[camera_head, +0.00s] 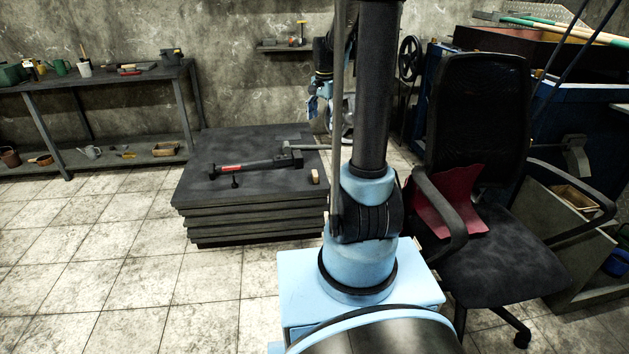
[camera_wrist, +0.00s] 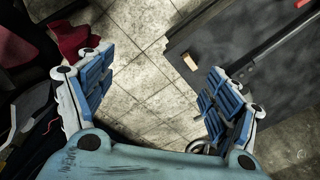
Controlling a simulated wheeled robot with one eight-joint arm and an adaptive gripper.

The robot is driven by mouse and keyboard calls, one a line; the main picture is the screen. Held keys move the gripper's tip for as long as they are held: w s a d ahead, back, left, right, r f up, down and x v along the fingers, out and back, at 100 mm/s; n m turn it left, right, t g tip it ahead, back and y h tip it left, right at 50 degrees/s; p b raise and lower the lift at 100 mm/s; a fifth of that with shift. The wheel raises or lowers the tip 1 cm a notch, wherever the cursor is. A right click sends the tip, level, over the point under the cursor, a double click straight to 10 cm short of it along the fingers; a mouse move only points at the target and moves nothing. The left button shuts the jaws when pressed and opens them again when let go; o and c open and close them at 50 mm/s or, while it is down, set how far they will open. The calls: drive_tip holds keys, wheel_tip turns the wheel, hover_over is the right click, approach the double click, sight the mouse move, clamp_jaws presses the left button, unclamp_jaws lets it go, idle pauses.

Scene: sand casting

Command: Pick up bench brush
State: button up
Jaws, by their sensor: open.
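No object is plainly a bench brush. A small tan block (camera_head: 315,177) lies near the right front corner of the dark stack of slabs (camera_head: 195,187); it is too small to tell whether it is the brush. The block also shows in the wrist view (camera_wrist: 189,61), near the edge of the stack's top. My gripper (camera_wrist: 155,65) is open, with its blue-padded fingers wide apart and only floor tiles between them. The block appears beyond the right finger, apart from it. In the head view, my column partly hides the arm.
A long dark tool with a red band (camera_head: 232,168) lies across the stack. A black office chair (camera_head: 505,255) holding a red cloth (camera_head: 450,205) stands right. A shelf bench (camera_head: 95,85) with small tools stands at the back left. Floor between bench and stack is clear.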

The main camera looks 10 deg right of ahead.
drive_tip(key=w+f+m, duration=0.4)
drive_tip(key=w+f, duration=0.5)
drive_tip(key=w, duration=0.5)
drive_tip(key=m+g, duration=0.1)
drive_tip(key=m, duration=0.3)
approach(315, 173)
wheel_tip(315, 173, down, 11)
drive_tip(key=shift+w+r, duration=0.1)
drive_tip(key=shift+r, duration=0.05)
drive_tip(key=shift+c, duration=0.4)
drive_tip(key=c, duration=1.2)
drive_tip(key=shift+r, duration=0.15)
wheel_tip(315, 173, up, 10)
drive_tip(key=shift+f, duration=0.1)
